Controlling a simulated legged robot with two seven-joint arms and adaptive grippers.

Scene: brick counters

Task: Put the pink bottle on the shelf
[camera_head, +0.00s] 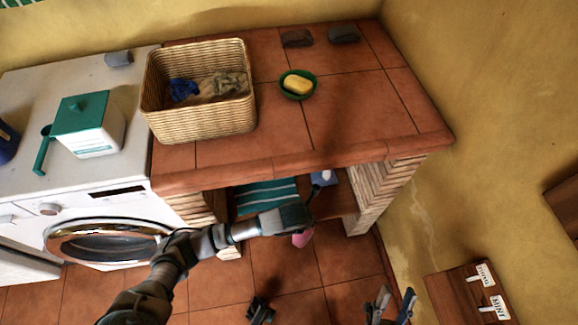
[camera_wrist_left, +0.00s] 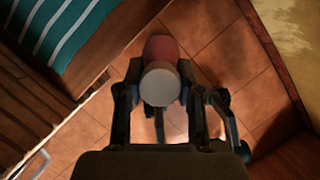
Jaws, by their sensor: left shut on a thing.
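The pink bottle (camera_head: 303,238) hangs in front of the open bay under the tiled counter, mostly hidden by my left gripper (camera_head: 303,215). In the left wrist view its pink body (camera_wrist_left: 160,48) and pale round cap (camera_wrist_left: 160,85) show between the fingers of my left gripper (camera_wrist_left: 160,120), which is shut on it. The shelf (camera_head: 337,203) is a reddish-brown board inside the bay. A teal striped cloth (camera_head: 262,194) lies on its left part. In the wrist view the bottle is beside the shelf edge (camera_wrist_left: 112,45), over floor tiles.
A blue and white item (camera_head: 323,178) stands on the shelf. A brick pillar (camera_head: 375,195) bounds the bay on the right. Above are a wicker basket (camera_head: 200,118) and a green soap dish (camera_head: 287,86). A washing machine (camera_head: 100,215) stands left.

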